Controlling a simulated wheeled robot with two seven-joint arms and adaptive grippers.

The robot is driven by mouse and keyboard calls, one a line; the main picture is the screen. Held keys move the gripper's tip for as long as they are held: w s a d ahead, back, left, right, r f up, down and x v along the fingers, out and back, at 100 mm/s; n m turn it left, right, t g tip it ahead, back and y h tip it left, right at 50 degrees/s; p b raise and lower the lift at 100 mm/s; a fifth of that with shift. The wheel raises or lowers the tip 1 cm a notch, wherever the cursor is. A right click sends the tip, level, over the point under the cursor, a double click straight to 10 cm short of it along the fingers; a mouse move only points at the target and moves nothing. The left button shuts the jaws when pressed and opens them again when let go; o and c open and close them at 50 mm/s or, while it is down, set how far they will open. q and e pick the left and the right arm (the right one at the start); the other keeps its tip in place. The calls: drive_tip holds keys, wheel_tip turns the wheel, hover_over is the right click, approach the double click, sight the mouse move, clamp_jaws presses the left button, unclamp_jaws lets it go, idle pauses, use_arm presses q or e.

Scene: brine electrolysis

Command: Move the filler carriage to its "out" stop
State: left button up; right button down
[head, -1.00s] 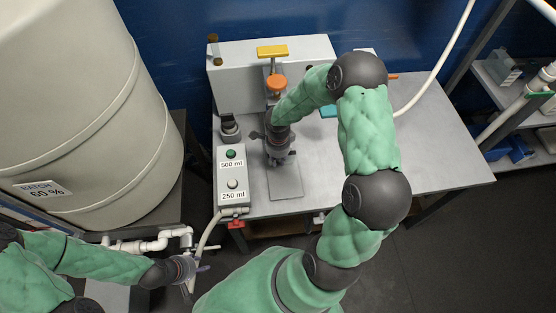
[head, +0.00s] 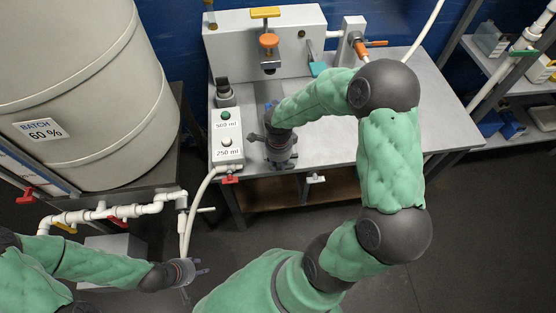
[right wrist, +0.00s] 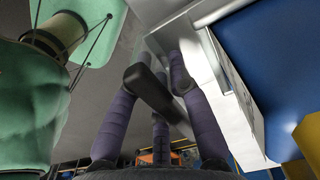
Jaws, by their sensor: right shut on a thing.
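The filler (head: 268,41) stands at the back of the table, with an orange cap and a yellow top handle. My right gripper (head: 281,163) is low near the table's front edge, in front of the filler. It is shut on a dark bar-like handle, which lies between the fingers in the right wrist view (right wrist: 148,90). I take this to be the filler carriage's handle; the rest of the carriage is hidden by the gripper. My left gripper (head: 199,270) hangs beside the table at lower left, empty, its fingers apart.
A control box (head: 228,152) with 500 ml and 250 ml buttons sits left of my right gripper. The grey table (head: 335,140) is clear to the right of the arm. A large batch tank (head: 90,100) and white pipes (head: 110,212) stand at left.

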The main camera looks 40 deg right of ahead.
drive_tip(key=shift+s+a, duration=0.1)
drive_tip(key=shift+s, duration=0.1)
drive_tip(key=c, duration=1.1)
unclamp_jaws()
drive_tip(key=shift+c, duration=0.2)
drive_tip(key=shift+r, duration=0.1)
wheel_tip(320, 180, up, 12)
